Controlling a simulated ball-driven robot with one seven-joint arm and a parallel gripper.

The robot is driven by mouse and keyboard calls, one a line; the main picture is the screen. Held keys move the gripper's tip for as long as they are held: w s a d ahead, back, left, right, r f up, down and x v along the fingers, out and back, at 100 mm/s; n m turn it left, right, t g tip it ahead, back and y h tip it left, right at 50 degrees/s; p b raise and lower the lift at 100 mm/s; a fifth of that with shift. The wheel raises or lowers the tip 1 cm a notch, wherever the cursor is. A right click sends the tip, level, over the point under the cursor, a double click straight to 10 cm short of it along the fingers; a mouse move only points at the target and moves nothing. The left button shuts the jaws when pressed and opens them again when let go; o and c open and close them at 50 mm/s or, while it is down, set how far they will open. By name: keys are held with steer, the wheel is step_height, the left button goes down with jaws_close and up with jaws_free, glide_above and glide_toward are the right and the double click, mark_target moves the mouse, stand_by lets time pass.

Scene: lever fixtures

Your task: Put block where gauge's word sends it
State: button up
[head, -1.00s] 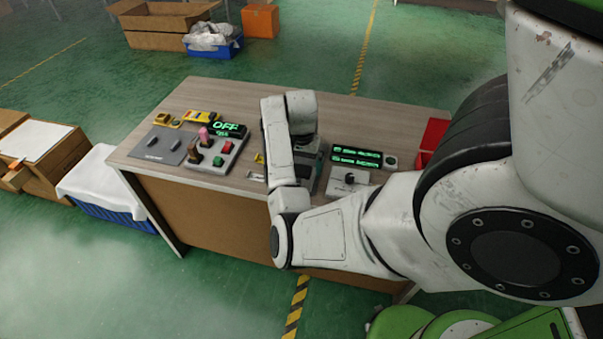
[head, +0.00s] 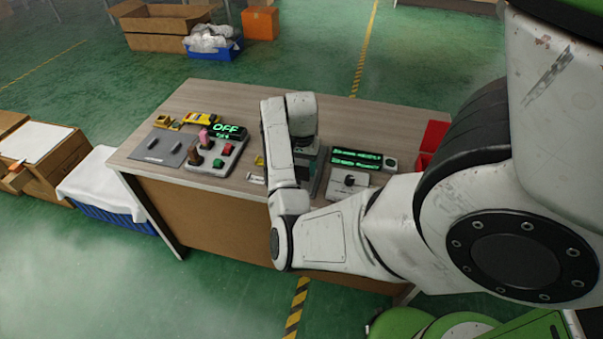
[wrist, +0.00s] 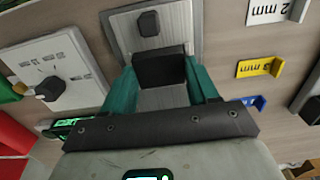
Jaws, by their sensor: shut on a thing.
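My gripper (wrist: 162,88) has teal fingers shut on a dark block-like piece (wrist: 160,68) over a grey metal plate (wrist: 190,30). I cannot tell whether the piece is loose or part of the fixture. A black knob (wrist: 149,23) stands on the plate just beyond it. In the head view my forearm hides the gripper and the held piece. A green-lit display (head: 227,131) reads OFF, with smaller unclear text below. A two-line green display (head: 356,159) stands right of my wrist, its words too small to read.
Label tabs stand beside the plate: a white one (wrist: 268,11) reading 2 mm, a yellow one (wrist: 260,67) and a blue one (wrist: 248,103). A dial box (wrist: 55,72) lies on the other side. A red bin (head: 434,137) is at the table's right end. The table's back middle is clear.

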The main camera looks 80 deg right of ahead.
mark_target(302, 171)
steer(key=shift+r+p, duration=2.9)
steer(key=shift+r, duration=0.05)
steer(key=shift+w+a, duration=0.1)
